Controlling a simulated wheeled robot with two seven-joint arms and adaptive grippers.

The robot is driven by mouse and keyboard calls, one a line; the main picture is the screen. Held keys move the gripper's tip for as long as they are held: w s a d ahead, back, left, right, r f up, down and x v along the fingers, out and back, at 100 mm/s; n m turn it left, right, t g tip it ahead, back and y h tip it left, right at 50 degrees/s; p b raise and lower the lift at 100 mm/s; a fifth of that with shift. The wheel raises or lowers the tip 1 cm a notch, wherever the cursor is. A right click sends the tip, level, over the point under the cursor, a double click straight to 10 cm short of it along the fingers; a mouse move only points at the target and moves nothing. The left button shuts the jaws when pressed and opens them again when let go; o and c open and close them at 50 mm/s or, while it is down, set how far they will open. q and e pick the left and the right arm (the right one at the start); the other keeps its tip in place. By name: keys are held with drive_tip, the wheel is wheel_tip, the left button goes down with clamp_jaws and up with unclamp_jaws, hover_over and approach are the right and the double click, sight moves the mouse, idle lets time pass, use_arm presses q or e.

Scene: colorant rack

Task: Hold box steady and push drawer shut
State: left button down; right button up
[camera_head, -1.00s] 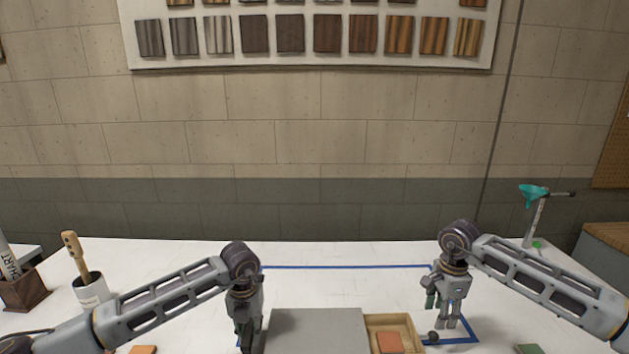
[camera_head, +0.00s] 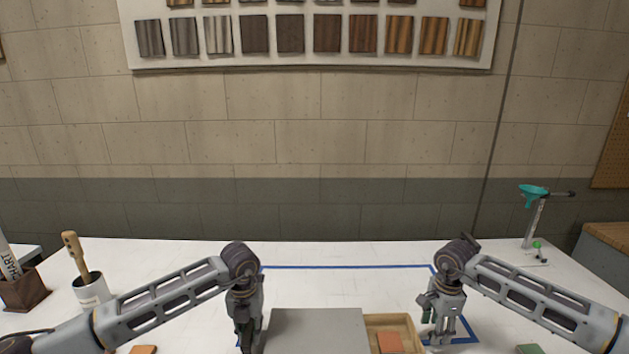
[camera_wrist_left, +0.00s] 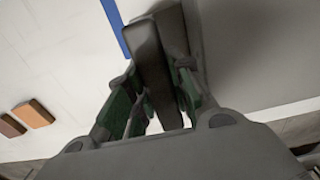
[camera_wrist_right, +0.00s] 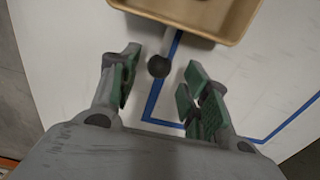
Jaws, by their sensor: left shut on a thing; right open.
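The grey box (camera_head: 312,328) sits at the bottom middle of the head view. Its light wooden drawer (camera_head: 412,328) sticks out on the right side, with an orange block (camera_head: 389,342) inside. My left gripper (camera_head: 245,345) is at the box's left side, shut on a dark grey handle-like piece (camera_wrist_left: 150,58) beside the box wall. My right gripper (camera_head: 437,338) is open just right of the drawer. In the right wrist view, the dark round knob (camera_wrist_right: 158,67) of the drawer lies between its spread fingertips, with no clear contact.
Blue tape (camera_head: 345,267) outlines an area on the white table (camera_head: 350,250). A white cup (camera_head: 92,290) with a brush and a brown holder (camera_head: 25,290) stand at the left. A green block (camera_head: 528,349) lies at the right.

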drive_tip(key=shift+f, duration=2.25)
clamp_jaws()
drive_tip(key=shift+a, duration=0.15)
